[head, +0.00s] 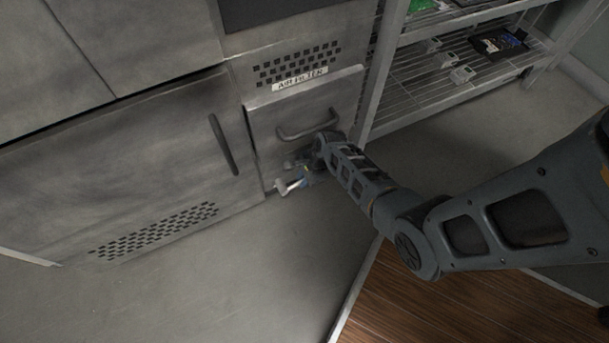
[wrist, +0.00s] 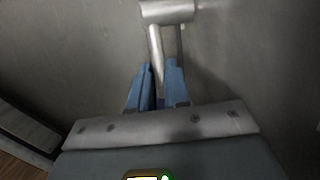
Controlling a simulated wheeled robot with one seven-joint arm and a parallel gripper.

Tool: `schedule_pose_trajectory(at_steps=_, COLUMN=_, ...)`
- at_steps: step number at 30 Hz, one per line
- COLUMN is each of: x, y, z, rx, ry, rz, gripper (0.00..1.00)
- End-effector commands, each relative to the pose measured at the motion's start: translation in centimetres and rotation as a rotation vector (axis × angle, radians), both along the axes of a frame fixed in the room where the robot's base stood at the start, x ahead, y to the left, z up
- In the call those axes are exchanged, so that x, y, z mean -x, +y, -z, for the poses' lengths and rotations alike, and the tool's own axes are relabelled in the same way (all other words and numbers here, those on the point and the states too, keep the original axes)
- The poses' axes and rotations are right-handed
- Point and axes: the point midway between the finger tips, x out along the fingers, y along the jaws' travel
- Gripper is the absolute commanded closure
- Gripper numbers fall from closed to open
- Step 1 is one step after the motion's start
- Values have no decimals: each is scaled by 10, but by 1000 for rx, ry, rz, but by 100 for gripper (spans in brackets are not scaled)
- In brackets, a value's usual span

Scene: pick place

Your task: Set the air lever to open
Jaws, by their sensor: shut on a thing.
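The air lever is a pale metal piece (head: 285,187) low at the base of the air filter cabinet in the head view. In the wrist view the lever shows as a silver crossbar (wrist: 168,12) with a thin rod running down from it towards my fingers. My gripper (head: 303,178) is at the lever, below the cabinet's handle; its blue fingers (wrist: 158,68) are shut on the lever's rod in the wrist view. The exact contact in the head view is small and partly hidden by my wrist.
The air filter door (head: 285,118) carries a bar handle (head: 308,124) just above my gripper. A larger cabinet door (head: 120,165) stands to the left. A wire shelf (head: 440,85) with several small items is at the right. The grey floor (head: 230,285) in front is clear.

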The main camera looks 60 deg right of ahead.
Motion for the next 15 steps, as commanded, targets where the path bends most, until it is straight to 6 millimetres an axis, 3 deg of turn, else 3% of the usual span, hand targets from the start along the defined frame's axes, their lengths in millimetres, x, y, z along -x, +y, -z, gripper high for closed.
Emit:
schedule_pose_trajectory(at_steps=11, x=0, y=0, z=-2, rx=16, ry=9, rz=0, gripper=100)
schedule_pose_trajectory(at_steps=12, x=0, y=0, z=-2, rx=16, ry=9, rz=0, gripper=81)
schedule_pose_trajectory(at_steps=15, x=0, y=0, z=-2, rx=15, ry=9, rz=-1, gripper=71)
